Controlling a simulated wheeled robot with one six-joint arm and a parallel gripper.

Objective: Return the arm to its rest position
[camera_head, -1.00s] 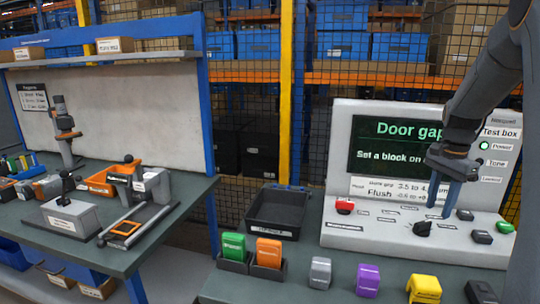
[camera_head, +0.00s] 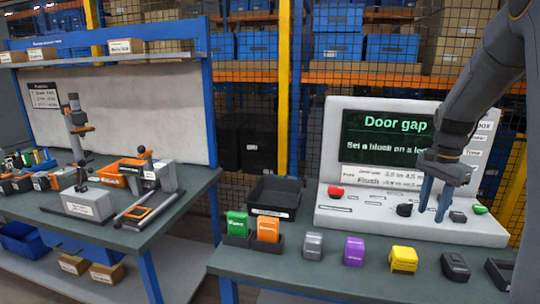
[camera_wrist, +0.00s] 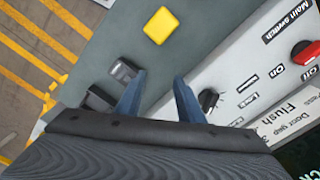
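My gripper (camera_head: 432,214) hangs at the right in the head view, in front of the grey door gap console (camera_head: 335,205). Its two blue fingers are apart with nothing between them. The wrist view also shows the gripper (camera_wrist: 159,76) open and empty. The fingers are near the black knob (camera_head: 404,210) on the console's sloped panel; I cannot tell their exact height above it. My arm reaches in from the upper right and is bent down at the wrist.
Green (camera_head: 236,224), orange (camera_head: 268,229), grey (camera_head: 312,245), purple (camera_head: 354,251) and yellow (camera_head: 403,259) blocks line the bench front. A black bin (camera_head: 274,197) stands behind them. A red switch (camera_head: 335,191) is on the console. Another bench (camera_head: 50,222) is at left.

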